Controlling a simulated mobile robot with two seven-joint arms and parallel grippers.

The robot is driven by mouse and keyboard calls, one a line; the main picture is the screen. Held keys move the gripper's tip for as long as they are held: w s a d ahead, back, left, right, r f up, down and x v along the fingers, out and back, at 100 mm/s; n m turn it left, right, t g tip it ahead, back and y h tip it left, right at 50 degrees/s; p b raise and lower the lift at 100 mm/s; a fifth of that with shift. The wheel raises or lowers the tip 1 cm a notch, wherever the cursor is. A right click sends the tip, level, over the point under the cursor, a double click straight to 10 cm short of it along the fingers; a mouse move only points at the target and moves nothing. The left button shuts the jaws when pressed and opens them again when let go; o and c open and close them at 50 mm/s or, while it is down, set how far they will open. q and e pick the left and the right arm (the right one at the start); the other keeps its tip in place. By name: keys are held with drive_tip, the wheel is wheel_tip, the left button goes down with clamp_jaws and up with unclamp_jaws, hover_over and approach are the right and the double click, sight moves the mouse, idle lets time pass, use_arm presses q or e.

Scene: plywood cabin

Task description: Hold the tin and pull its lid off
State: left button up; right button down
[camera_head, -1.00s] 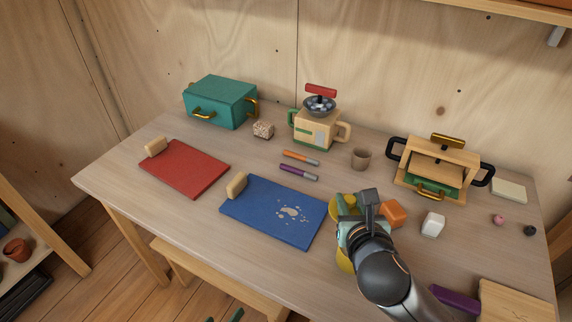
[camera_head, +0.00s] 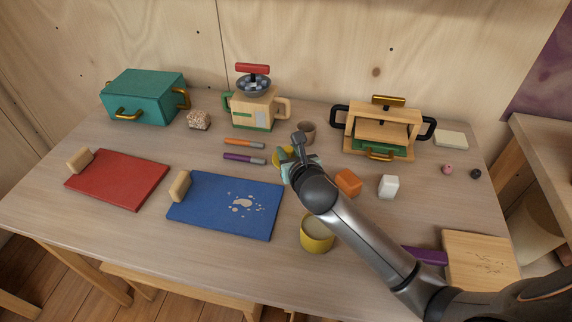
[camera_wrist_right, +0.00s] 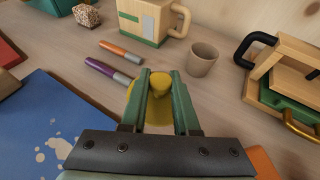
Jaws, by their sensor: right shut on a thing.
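The yellow tin (camera_head: 317,240) stands upright near the table's front, just right of the blue board, and its pale inside shows at the open top. The yellow lid (camera_head: 281,158) is apart from it, farther back, by the right ends of the markers. My right gripper (camera_head: 287,164) is shut on the lid's knob. In the right wrist view the lid (camera_wrist_right: 134,101) lies beyond the gripper (camera_wrist_right: 160,85), with a finger on each side of the knob. I cannot tell whether the lid touches the table. My left gripper is out of view.
The blue board (camera_head: 215,215) lies left of the tin. The orange block (camera_head: 347,183) and white block (camera_head: 388,187) are right of my gripper. The brown cup (camera_head: 307,132) and the purple marker (camera_head: 240,158) are close to the lid. Bare table lies around the tin.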

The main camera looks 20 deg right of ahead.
drive_tip(key=shift+w+d+f, duration=0.15)
drive_tip(key=shift+w+f, duration=0.75)
drive_tip(key=shift+f, duration=0.15)
wheel_tip(320, 180, down, 2)
drive_tip(key=shift+f+b, duration=0.25)
drive_tip(key=shift+b, duration=0.45)
drive_tip(key=shift+f, duration=0.35)
drive_tip(key=shift+w, duration=0.1)
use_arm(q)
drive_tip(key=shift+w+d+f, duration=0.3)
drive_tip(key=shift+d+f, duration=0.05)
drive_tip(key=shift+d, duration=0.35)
use_arm(e)
drive_tip(key=shift+f, duration=0.15)
drive_tip(key=c, duration=0.7)
unclamp_jaws()
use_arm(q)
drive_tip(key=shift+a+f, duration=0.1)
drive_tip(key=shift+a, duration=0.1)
use_arm(e)
drive_tip(key=shift+o, duration=0.2)
